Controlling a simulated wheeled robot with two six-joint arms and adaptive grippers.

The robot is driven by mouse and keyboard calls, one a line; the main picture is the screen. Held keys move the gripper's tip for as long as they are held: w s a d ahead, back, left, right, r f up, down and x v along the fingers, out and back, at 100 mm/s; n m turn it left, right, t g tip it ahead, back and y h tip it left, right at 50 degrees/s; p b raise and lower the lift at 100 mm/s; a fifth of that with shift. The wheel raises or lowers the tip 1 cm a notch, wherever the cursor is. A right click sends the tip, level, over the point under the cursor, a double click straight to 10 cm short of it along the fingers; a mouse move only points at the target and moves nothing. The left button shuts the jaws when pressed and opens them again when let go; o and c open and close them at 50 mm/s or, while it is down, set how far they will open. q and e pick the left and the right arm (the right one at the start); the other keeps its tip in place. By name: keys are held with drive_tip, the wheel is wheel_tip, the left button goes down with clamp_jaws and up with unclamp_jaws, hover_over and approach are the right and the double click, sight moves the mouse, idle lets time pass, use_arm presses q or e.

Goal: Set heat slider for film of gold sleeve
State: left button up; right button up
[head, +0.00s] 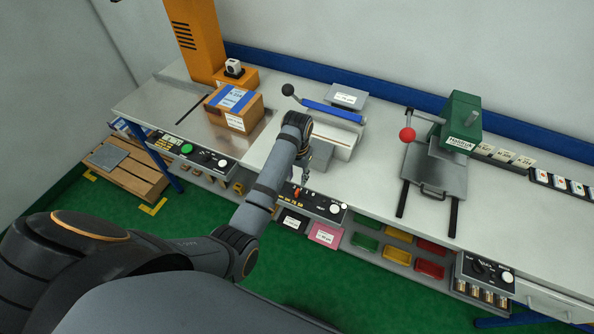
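A control panel (318,203) with small orange-red sliders and round white knobs sits on the bench's front edge, below the sealer with the blue bar (332,112). Its labels and slider positions are too small to read. My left gripper (306,182) points down just above the panel's left part, close to the sliders. I cannot tell whether it touches one or whether its fingers are open. Several gold-coloured cylinders (482,293) stand under the right-hand panel; I cannot tell whether one is the gold sleeve. My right gripper is not in view.
A taped carton (234,106) stands on the bench at left. A green press (461,121) with a red-knobbed lever stands at right. Black (292,221) and pink (325,235) packs and coloured trays (398,256) sit below the front edge. The bench between sealer and press is clear.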

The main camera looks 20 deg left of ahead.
use_arm(q)
wheel_tip(320, 180, up, 4)
drive_tip(key=shift+f, duration=0.25)
